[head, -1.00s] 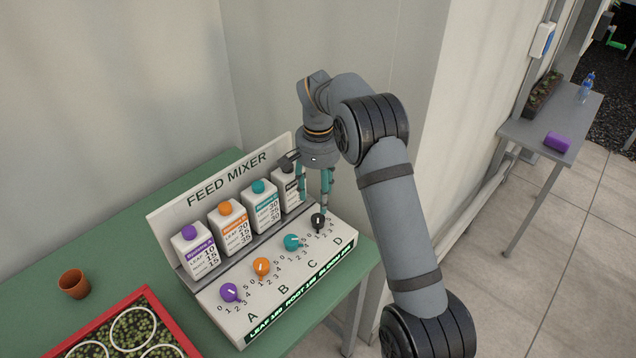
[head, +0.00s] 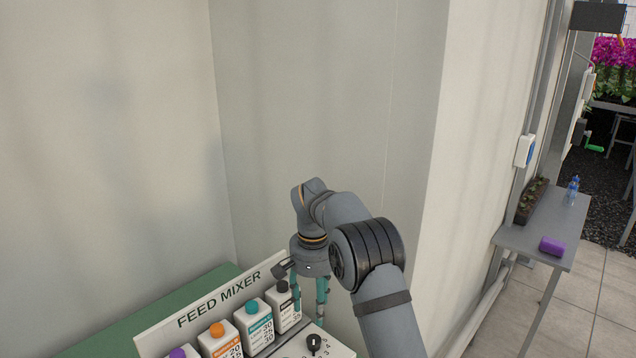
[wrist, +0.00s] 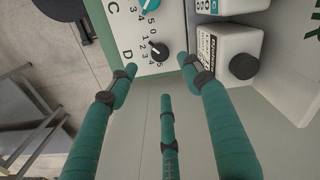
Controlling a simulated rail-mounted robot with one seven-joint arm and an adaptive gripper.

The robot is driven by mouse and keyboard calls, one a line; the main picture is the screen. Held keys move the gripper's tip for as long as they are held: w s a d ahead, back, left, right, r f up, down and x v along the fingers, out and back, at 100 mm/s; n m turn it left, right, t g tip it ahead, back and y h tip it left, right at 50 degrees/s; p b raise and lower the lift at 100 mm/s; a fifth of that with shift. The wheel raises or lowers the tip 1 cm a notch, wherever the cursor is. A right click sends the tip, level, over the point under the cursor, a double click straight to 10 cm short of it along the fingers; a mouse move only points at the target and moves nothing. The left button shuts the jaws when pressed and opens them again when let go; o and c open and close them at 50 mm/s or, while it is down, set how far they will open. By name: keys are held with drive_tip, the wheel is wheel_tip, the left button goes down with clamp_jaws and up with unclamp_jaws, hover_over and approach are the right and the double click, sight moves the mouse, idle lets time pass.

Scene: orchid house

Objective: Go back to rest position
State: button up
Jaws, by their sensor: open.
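My gripper (head: 310,308) is open and empty, with its teal fingers pointing down near the right end of the feed mixer (head: 232,300). In the wrist view my gripper (wrist: 158,85) has its fingers spread, with the black knob D (wrist: 158,50) beyond the fingertips and apart from them. The black-capped bottle (head: 284,308) stands close behind the fingers. The other knobs are mostly out of the head view; the teal knob (wrist: 150,4) is partly cut off in the wrist view.
Bottles with teal (head: 252,307), orange (head: 217,331) and purple caps stand along the mixer on a green table (head: 140,318). A wall corner (head: 420,200) is close behind my arm. At right, a grey table (head: 540,235) holds a purple block (head: 551,246) and a blue bottle (head: 573,190).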

sight(314, 339)
wheel_tip(314, 339, down, 11)
drive_tip(key=shift+f, duration=0.1)
idle(0.3)
